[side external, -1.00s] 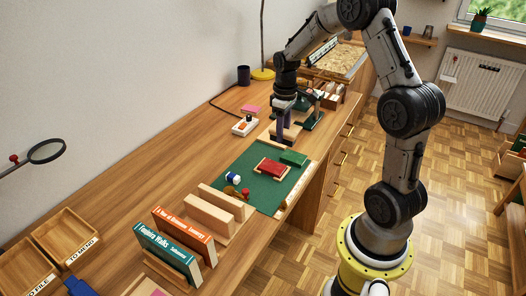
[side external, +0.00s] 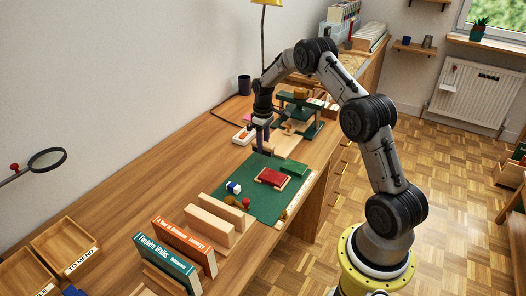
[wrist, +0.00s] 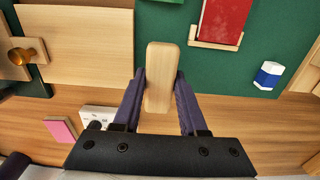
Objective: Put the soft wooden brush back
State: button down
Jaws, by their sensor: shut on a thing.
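The wooden brush (wrist: 161,58) shows in the wrist view as a pale, rounded wooden block, with its bristles hidden from this angle. My gripper (wrist: 160,85) is shut on it, with one dark finger against each side. In the side view my gripper (side external: 262,148) points down by the far left edge of the green mat (side external: 262,201). The brush is hard to make out there, and I cannot tell how high it is held.
A green stand (side external: 299,104) is behind my gripper. A white device (side external: 243,135) and wooden bookends (side external: 208,220) flank the area. Bare desk lies left (side external: 150,170).

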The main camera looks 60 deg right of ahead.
jog(key=shift+f, duration=1.6)
jog(key=shift+f, duration=0.15)
jog(key=shift+c, duration=2.2)
grip_release()
